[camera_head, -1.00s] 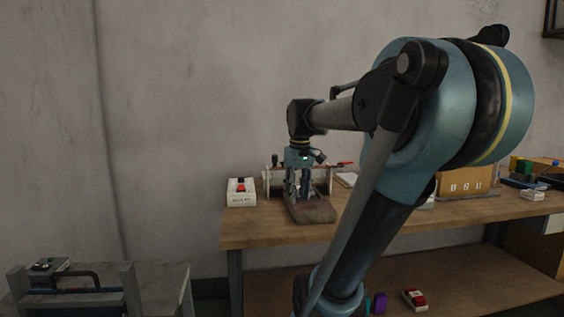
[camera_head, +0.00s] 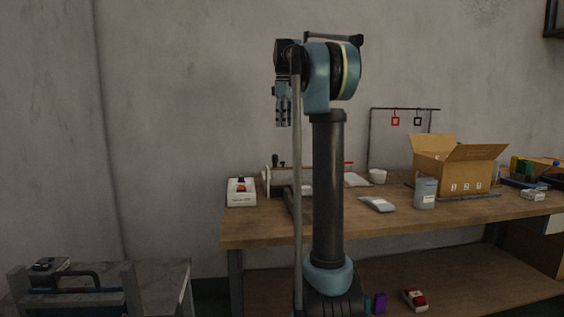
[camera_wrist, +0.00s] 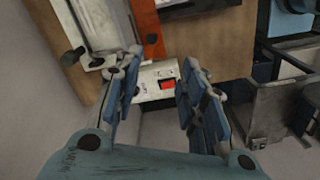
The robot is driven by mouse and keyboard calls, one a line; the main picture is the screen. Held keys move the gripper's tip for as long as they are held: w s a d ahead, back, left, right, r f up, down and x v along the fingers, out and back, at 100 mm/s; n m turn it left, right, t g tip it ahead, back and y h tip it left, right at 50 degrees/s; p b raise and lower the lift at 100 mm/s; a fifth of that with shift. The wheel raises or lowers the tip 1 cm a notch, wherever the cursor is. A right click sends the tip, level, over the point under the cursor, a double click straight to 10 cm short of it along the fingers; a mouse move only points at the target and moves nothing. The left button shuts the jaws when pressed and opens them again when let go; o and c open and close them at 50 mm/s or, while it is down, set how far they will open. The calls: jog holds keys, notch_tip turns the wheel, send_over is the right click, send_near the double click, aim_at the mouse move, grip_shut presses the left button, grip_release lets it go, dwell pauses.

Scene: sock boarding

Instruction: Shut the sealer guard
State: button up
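The sealer (camera_head: 274,181), a pale bench machine with dark knobs, stands near the left end of the workbench, partly hidden behind my arm. In the wrist view its pale body (camera_wrist: 97,22) lies at upper left, beside an orange strip (camera_wrist: 145,25). I cannot tell for certain which part is the guard, or whether it is shut. My gripper (camera_head: 283,122) hangs fingers down, well above the bench and apart from the sealer. In the wrist view its two blue fingers (camera_wrist: 160,100) are spread with nothing held between them.
A white control box (camera_head: 241,196) with a red button sits left of the sealer; it shows between the fingers in the wrist view (camera_wrist: 150,78). An open cardboard box (camera_head: 455,170), grey canister (camera_head: 425,194) and pouch (camera_head: 377,204) stand to the right. A grey cart (camera_head: 160,285) is at lower left.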

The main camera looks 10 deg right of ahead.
jog(key=shift+n, duration=0.4)
jog(key=f, duration=0.5)
jog(key=w+f, duration=0.1)
jog(key=f, duration=0.5)
jog(key=w+f, duration=0.1)
jog(key=f, duration=0.4)
jog(key=shift+f, duration=0.3)
grip_shut()
